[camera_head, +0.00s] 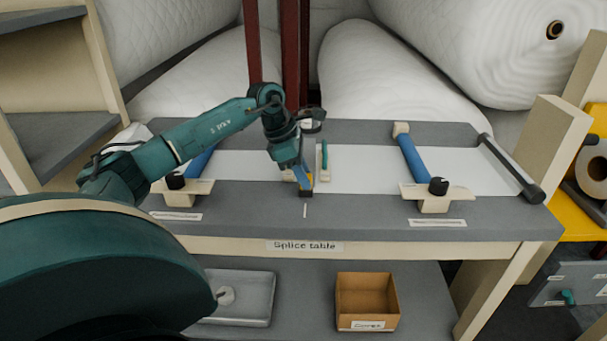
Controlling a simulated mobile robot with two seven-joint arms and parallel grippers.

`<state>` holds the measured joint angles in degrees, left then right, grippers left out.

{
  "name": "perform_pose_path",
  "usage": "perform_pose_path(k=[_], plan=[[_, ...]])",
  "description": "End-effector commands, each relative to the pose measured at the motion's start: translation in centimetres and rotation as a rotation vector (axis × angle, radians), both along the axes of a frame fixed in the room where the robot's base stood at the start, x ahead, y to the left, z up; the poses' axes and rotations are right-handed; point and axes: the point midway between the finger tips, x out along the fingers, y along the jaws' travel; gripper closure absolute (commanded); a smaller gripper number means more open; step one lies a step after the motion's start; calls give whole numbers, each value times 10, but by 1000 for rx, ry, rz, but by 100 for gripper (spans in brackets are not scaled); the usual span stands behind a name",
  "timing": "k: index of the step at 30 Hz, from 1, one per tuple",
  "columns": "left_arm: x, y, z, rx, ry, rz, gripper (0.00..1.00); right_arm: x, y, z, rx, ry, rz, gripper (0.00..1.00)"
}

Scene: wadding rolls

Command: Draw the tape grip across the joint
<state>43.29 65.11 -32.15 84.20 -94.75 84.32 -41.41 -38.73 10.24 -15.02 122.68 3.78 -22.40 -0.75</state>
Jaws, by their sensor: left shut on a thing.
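My left gripper (303,180) is over the middle of the splice table, pointing down at the near edge of the white sheet (362,172). It is shut on a small dark block, which I take to be the tape grip (306,193). The block is at the table's grey front strip; whether it touches cannot be told. A short white line (305,211) marks the strip just in front of it. The joint in the sheet is mostly hidden behind my gripper and wrist. A thin green upright piece (325,155) stands just right. My right gripper is not in view.
Blue clamp bars with black knobs cross the sheet at left (203,158) and right (412,158). A dark roller bar (512,170) lies at the right end. Below are a grey tray (250,297) and a cardboard box (367,319).

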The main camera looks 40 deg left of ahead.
Motion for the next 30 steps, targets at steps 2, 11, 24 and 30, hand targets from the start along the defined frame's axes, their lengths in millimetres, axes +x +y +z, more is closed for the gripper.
perform_pose_path(k=[2, 11, 24, 30], plan=[[-1, -1, 0, -2, 3, -2, 100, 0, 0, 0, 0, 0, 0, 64], [-2, -2, -1, -5, 8, -4, 100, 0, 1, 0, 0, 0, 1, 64], [-1, -2, -1, -3, 6, -3, 65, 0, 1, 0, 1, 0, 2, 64], [-2, 1, 5, -2, 3, -2, 65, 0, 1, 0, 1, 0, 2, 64]])
